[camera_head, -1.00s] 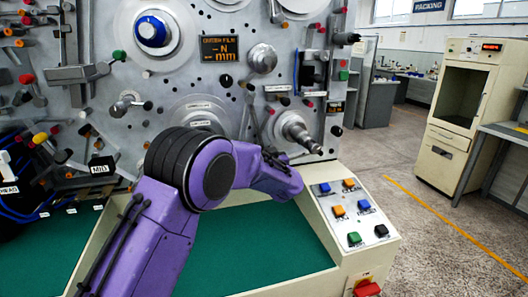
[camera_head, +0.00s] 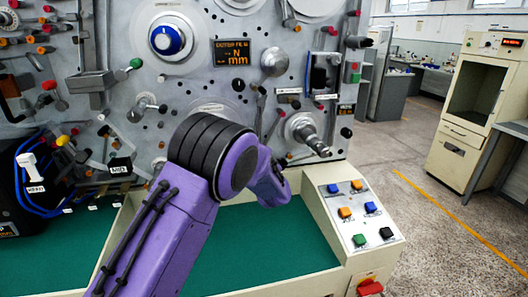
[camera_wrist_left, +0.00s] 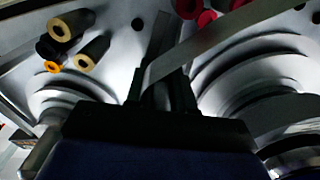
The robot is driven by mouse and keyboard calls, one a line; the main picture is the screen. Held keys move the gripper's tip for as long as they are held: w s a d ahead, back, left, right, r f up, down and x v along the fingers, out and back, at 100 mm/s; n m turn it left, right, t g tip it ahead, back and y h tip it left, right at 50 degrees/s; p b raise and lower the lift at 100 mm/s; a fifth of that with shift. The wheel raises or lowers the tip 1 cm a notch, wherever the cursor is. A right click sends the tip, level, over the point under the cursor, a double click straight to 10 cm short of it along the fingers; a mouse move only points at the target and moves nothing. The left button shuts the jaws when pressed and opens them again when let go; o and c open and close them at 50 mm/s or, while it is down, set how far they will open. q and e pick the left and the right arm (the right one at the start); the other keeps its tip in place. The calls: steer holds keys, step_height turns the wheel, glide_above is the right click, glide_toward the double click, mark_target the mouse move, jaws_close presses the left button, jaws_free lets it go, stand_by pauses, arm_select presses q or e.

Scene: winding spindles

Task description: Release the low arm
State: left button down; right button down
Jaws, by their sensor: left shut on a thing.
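My left arm comes in from the bottom left in the head view, and its wrist is bent towards the machine's lower panel. The left gripper's fingers are hidden there behind my own purple arm. In the left wrist view my left gripper (camera_wrist_left: 165,85) has its dark fingers close together, shut on a thin piece. A flat grey strip (camera_wrist_left: 215,35), probably the low arm, runs from the fingertips to the upper right. In the head view a thin lever (camera_head: 261,106) runs down towards my wrist; I cannot tell if it is the same part. My right gripper is not in view.
A metal spindle (camera_head: 308,135) sticks out just right of my wrist. A button console (camera_head: 357,214) stands at the lower right, beside the green work surface (camera_head: 265,245).

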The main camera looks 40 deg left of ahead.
arm_select(q)
steer(key=c, duration=1.2)
jaws_free()
steer(key=shift+f, duration=0.1)
steer(key=shift+o, duration=1.1)
steer(key=shift+s+a, duration=0.15)
steer(key=shift+s+d, duration=0.2)
steer(key=shift+d, duration=0.2)
steer(key=b+v, duration=0.3)
steer(key=v, duration=0.6)
steer(key=shift+s+d, duration=0.2)
steer(key=shift+s, duration=0.05)
